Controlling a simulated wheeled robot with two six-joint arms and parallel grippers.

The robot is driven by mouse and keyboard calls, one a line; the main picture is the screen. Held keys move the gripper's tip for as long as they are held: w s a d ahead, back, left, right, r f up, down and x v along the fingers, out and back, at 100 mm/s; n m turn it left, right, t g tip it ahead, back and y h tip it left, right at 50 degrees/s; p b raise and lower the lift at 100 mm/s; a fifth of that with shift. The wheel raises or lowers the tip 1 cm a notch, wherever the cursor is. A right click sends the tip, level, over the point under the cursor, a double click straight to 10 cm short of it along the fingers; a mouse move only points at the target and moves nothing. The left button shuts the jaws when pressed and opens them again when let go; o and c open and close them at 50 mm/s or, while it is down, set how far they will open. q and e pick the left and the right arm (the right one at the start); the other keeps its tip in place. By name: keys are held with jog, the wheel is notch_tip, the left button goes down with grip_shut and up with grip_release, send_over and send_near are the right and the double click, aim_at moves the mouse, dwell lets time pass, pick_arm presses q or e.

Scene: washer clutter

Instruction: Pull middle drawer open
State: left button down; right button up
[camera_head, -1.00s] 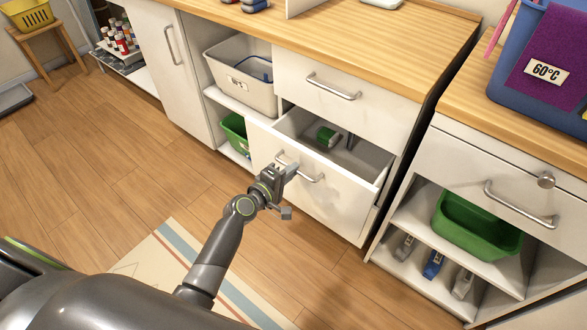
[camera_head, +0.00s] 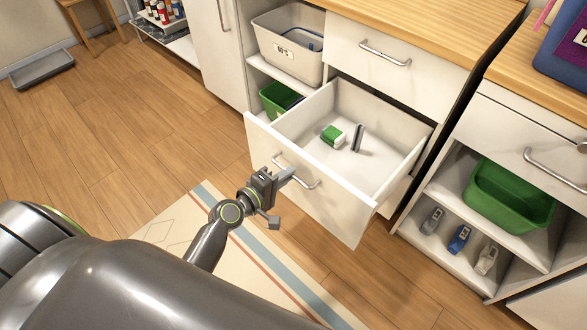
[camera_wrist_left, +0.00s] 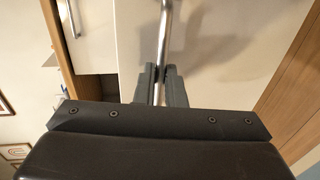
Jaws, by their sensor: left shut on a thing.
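The middle drawer (camera_head: 312,190) stands well open below a shut top drawer (camera_head: 395,68). Inside it lie a green and white item (camera_head: 333,136) and a dark upright item (camera_head: 357,138). My left gripper (camera_head: 287,176) is at the left part of the middle drawer's silver bar handle (camera_head: 308,184). In the left wrist view its two fingers (camera_wrist_left: 161,84) are shut around the bar handle (camera_wrist_left: 163,40). The fingertips are close to the white drawer front. My right gripper is not in view.
A grey bin (camera_head: 287,47) and a green bin (camera_head: 280,98) sit on open shelves left of the drawer. Wooden floor and a striped mat (camera_head: 250,262) lie in front.

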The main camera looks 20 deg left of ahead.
pick_arm(q)
jog(key=shift+s+a, duration=0.1)
jog(key=shift+s, duration=0.25)
jog(key=c, duration=1.5)
grip_release()
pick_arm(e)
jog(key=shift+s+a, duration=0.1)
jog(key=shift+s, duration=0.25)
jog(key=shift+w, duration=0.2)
